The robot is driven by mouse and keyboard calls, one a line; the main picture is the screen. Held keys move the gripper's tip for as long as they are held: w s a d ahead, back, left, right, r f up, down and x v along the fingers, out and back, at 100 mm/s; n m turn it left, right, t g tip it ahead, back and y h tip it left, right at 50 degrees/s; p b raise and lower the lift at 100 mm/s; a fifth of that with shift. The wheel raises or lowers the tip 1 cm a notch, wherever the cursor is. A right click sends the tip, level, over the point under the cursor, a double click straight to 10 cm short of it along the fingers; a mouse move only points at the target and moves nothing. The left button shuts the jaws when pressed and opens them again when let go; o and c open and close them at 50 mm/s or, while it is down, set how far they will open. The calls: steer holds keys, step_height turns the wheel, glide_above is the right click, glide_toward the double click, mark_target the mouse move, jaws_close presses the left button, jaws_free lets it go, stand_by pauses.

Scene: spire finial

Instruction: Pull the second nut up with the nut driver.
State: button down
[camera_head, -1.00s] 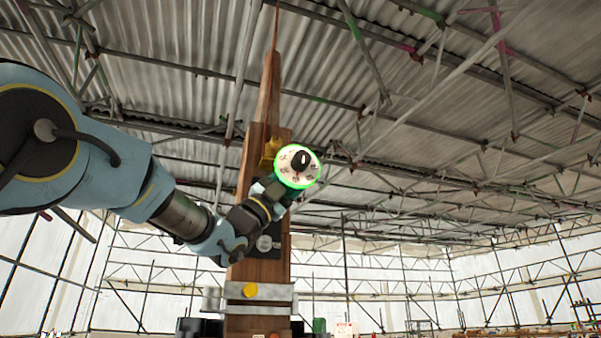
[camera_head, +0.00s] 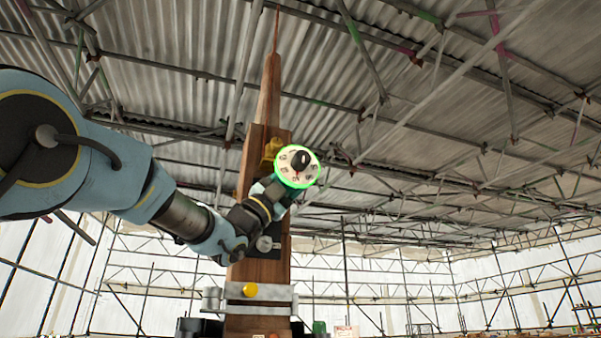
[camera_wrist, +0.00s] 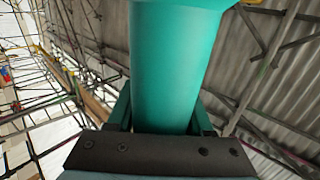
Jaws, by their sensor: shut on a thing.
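The nut driver has a teal body (camera_wrist: 172,70) that fills the middle of the wrist view, and a round white dial with a glowing green rim (camera_head: 297,167) in the head view. My gripper (camera_wrist: 160,118) is shut on the teal body, one finger on each side. The driver is against the upper part of the wooden spire (camera_head: 270,90), close to a yellow fitting (camera_head: 271,150). The second nut and the driver's working end are hidden, so I cannot tell whether they touch.
A metal band (camera_head: 248,300) with a yellow disc (camera_head: 249,290) wraps the spire lower down. A dark plate (camera_head: 266,246) with a round gauge sits below the driver. Scaffold poles and a corrugated roof surround the spire. The space right of it is open.

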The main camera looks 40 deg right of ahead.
steer(key=shift+w+d, duration=0.2)
steer(key=shift+w, duration=0.4)
stand_by(0.8)
steer(key=shift+w+d, duration=0.1)
steer(key=shift+w, duration=0.2)
steer(key=shift+w+d+r, duration=0.1)
steer(key=shift+w+d, duration=0.15)
steer(key=shift+w, duration=0.4)
steer(key=shift+w+d+r, duration=0.1)
steer(key=shift+w+d, duration=0.15)
steer(key=shift+w, duration=0.35)
stand_by(2.1)
steer(key=shift+w+f+t, duration=0.2)
steer(key=shift+w+t, duration=0.05)
steer(key=shift+t, duration=0.05)
stand_by(0.9)
steer(key=shift+b, duration=0.35)
